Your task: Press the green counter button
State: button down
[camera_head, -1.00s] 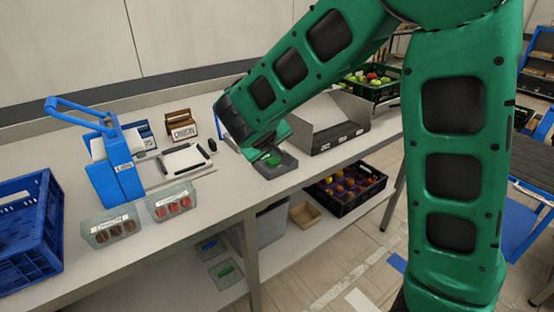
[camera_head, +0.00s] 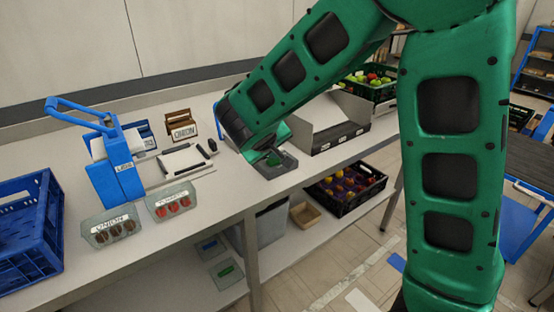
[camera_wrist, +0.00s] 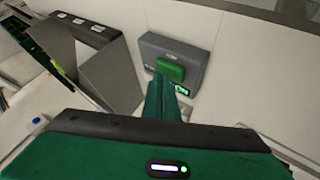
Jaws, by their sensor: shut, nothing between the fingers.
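The counter is a small grey box on the bench, with a raised green button (camera_wrist: 170,71) and a small lit green display in the wrist view. In the head view the grey counter box (camera_head: 279,169) is partly hidden behind my arm's end. My gripper (camera_wrist: 164,84) is shut and empty, its green fingers pointing at the button's lower edge. The fingertips are very close to the button; I cannot tell whether they touch it. In the head view my gripper (camera_head: 271,157) is right over the counter box.
A grey open bin (camera_head: 338,135) stands right of the counter. A blue label dispenser (camera_head: 117,178), a blue crate (camera_head: 30,228) and two produce boxes stand left. A black crate of fruit (camera_head: 345,188) is on the shelf below.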

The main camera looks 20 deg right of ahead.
aim_at(274, 162)
jog(key=shift+f, duration=0.25)
jog(key=shift+r, duration=0.2)
dwell(0.4)
jog(key=shift+r, duration=0.75)
jog(key=shift+r, duration=2.5)
